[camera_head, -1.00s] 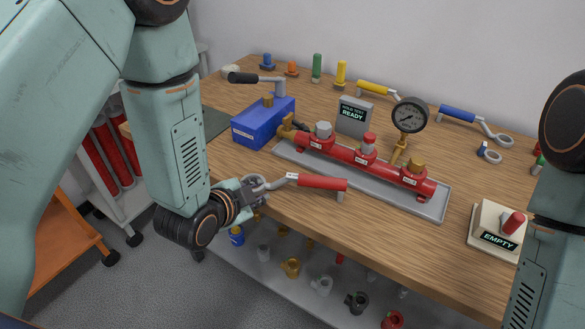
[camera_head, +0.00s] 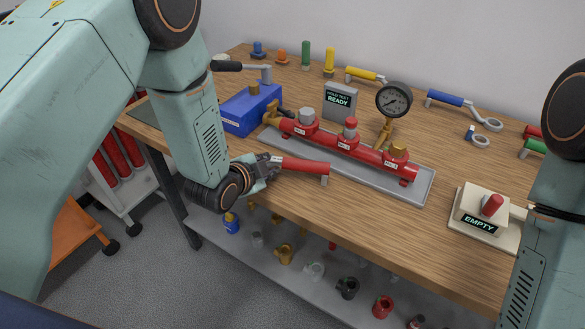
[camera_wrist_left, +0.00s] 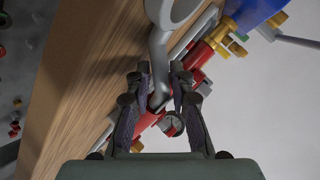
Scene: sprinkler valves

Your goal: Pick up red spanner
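My left gripper (camera_head: 268,166) is at the spanner's metal end and hides the ring. In the left wrist view the spanner's grey shank (camera_wrist_left: 160,58) runs between the fingertips of the left gripper (camera_wrist_left: 160,72), with the ring beyond them. I cannot tell whether the fingers press on the shank. My right gripper is not in view; only its arm shows.
The red manifold (camera_head: 345,148) with a gauge (camera_head: 393,100) stands on a grey tray (camera_head: 423,188). A blue box (camera_head: 247,110) is behind my left gripper. An EMPTY stand (camera_head: 484,216) is at right. Blue (camera_head: 445,98) and yellow (camera_head: 362,74) spanners lie behind. Below, a shelf holds fittings.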

